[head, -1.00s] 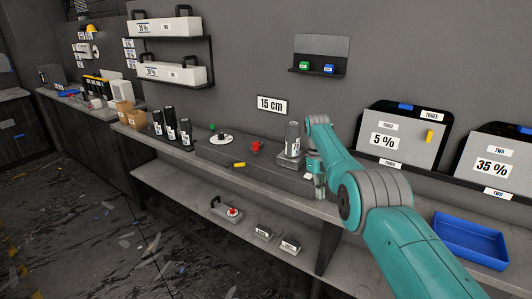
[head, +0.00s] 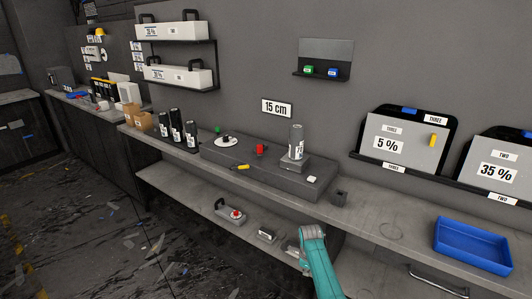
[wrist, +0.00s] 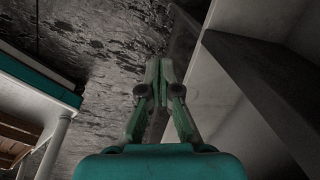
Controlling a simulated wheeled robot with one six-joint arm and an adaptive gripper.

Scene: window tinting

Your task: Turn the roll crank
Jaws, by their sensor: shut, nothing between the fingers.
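A white disc (head: 226,141) with a dark hub and a green knob (head: 218,130) at its edge sits on the long grey block on the bench, in the head view. It looks like the roll crank, though I cannot be sure. My gripper (wrist: 165,66) is shut and empty in the wrist view, pointing past a pale panel toward the dark floor. In the head view my teal arm is low at the bench's front, right of the disc and well apart from it; the fingers cannot be made out there. The wrist view does not show the disc.
Black bottles (head: 176,130) stand left. A lower shelf (head: 185,195) runs beneath.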

